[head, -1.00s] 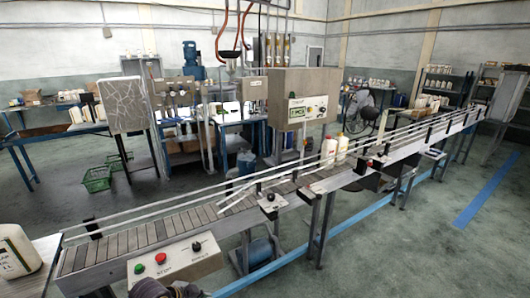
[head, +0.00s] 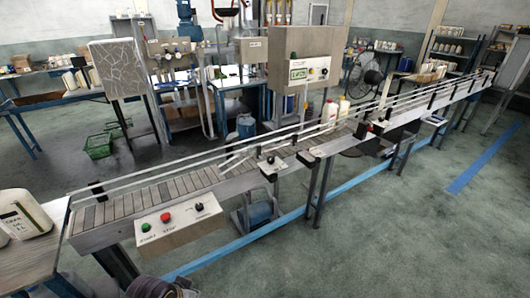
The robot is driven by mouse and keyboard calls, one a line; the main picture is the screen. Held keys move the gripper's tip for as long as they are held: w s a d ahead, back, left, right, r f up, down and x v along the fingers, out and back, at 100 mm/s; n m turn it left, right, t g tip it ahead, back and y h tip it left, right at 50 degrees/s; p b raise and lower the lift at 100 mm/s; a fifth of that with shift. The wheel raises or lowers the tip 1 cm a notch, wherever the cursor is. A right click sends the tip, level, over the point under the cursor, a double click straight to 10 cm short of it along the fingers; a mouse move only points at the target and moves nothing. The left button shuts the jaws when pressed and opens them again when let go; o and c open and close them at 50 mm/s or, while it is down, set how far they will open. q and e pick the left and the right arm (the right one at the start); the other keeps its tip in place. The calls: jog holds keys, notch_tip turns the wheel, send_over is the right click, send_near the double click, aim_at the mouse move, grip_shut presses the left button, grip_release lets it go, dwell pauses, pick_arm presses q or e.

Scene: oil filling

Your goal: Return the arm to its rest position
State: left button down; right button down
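No gripper fingers show in the head view. A dark rounded part, probably of my own arm, shows at the bottom edge left of centre; whether a gripper is attached to it is hidden. The conveyor (head: 150,200) runs from the lower left to the upper right. A control box (head: 178,222) with a green button, a red button and a switch is on its near side. A white bottle (head: 329,112) and a yellowish bottle (head: 343,110) stand upright on the belt near the middle.
A large white jug (head: 22,215) stands on a table (head: 40,262) at the left edge. A grey panel box (head: 305,70) rises behind the conveyor. Green baskets (head: 100,145) lie on the floor. The floor (head: 400,230) at the lower right is clear, with a blue stripe (head: 480,165).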

pick_arm(q)
jog(key=s+a+f+n+g, duration=0.1)
jog(key=s+f, duration=0.2)
jog(key=f, duration=1.4)
jog(key=s+a+f+g, duration=0.1)
jog(key=s+f, duration=0.1)
jog(key=f, duration=1.4)
jog(key=s+a+f, duration=0.1)
jog(key=s+f, duration=0.9)
jog(key=s, duration=0.1)
jog(key=s+a+f+g+b, duration=0.1)
jog(key=s+a+f, duration=0.1)
jog(key=s+f, duration=0.8)
jog(key=shift+s+a+f+y, duration=0.3)
jog(key=shift+s+f+y, duration=0.1)
jog(key=shift+s, duration=0.35)
